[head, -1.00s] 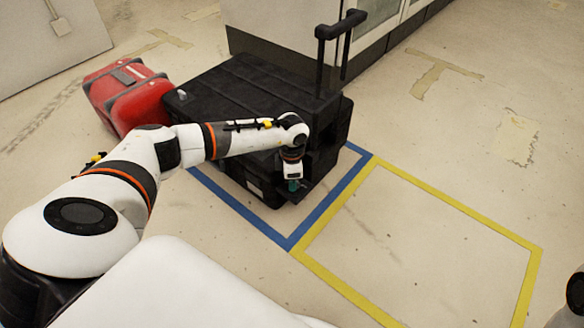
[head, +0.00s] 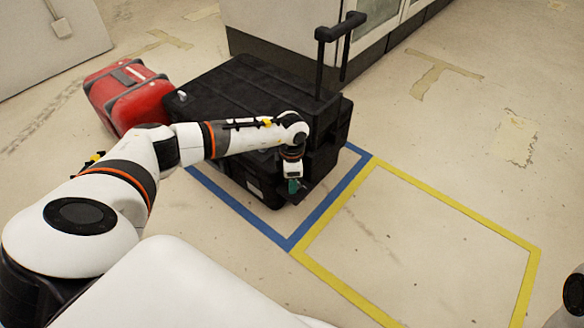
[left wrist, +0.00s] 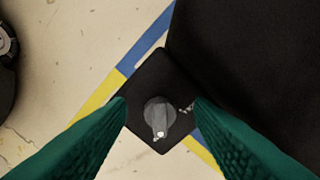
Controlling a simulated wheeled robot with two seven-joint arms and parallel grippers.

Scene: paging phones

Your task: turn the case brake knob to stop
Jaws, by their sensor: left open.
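The black case (head: 235,105) stands inside the blue taped outline, its pull handle (head: 330,45) raised. In the left wrist view the grey brake knob (left wrist: 159,115) sits on a small dark square plate (left wrist: 150,80) beside the case. A pale mark on the knob points toward the bottom of the picture. A small light marking shows on the plate, right of the knob. My left gripper (head: 293,187) is open at the case's near corner. In the wrist view its green fingers (left wrist: 160,112) lie either side of the knob, apart from it. The knob is hidden in the head view.
A red suitcase (head: 128,95) stands left of the case. A blue tape outline (head: 318,215) surrounds the case, and an empty yellow outline (head: 455,205) lies to its right. A white cabinet (head: 285,25) stands behind.

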